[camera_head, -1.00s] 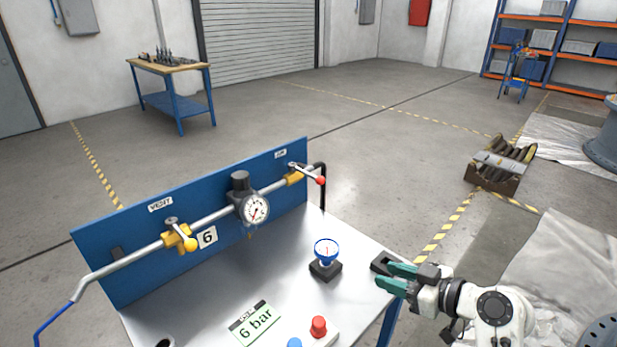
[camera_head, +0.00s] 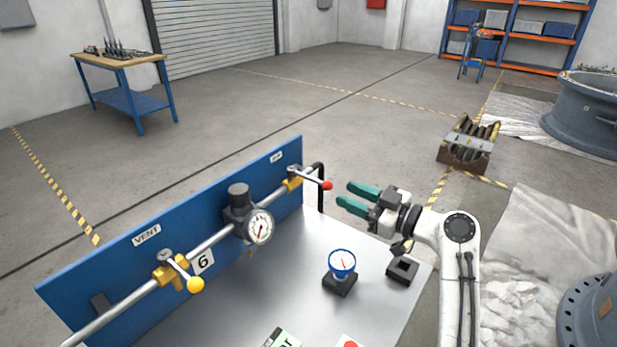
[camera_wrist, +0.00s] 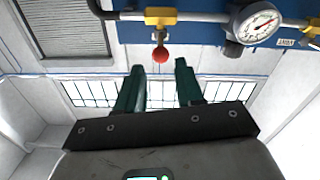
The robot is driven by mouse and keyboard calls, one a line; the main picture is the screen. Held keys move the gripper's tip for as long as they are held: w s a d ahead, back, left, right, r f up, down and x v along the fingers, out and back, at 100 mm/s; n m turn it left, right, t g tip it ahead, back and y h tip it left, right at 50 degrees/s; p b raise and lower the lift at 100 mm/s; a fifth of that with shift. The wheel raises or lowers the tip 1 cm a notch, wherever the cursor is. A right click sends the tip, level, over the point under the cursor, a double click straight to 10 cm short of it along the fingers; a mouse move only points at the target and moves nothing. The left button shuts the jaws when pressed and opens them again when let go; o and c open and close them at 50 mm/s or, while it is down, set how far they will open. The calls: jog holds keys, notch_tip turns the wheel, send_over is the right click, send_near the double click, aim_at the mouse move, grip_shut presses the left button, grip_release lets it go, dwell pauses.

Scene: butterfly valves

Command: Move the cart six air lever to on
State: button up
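The cart's blue panel (camera_head: 120,262) carries a pipe with the number 6 plate (camera_head: 203,262). The air lever (camera_head: 311,178) is at the panel's right end, under the AIR label (camera_head: 276,157). It has a red ball tip and sticks out from a yellow valve body, angled off the pipe toward my gripper. In the wrist view the red ball (camera_wrist: 160,54) hangs below the yellow valve (camera_wrist: 160,16), beyond and between my fingertips. My gripper (camera_head: 351,195) is open and empty, its green fingers pointing left, just right of the red ball and apart from it.
The vent lever with a yellow ball (camera_head: 195,285) is at the panel's left. A pressure gauge (camera_head: 260,227) sits mid-pipe. A small blue gauge (camera_head: 341,262) and a black open block (camera_head: 402,270) stand on the cart top below my gripper.

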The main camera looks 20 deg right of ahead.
aim_at(326, 185)
jog(key=p+x, duration=0.2)
jog(key=x, duration=0.8)
jog(key=shift+c, duration=0.2)
jog(key=shift+s, duration=0.1)
grip_shut()
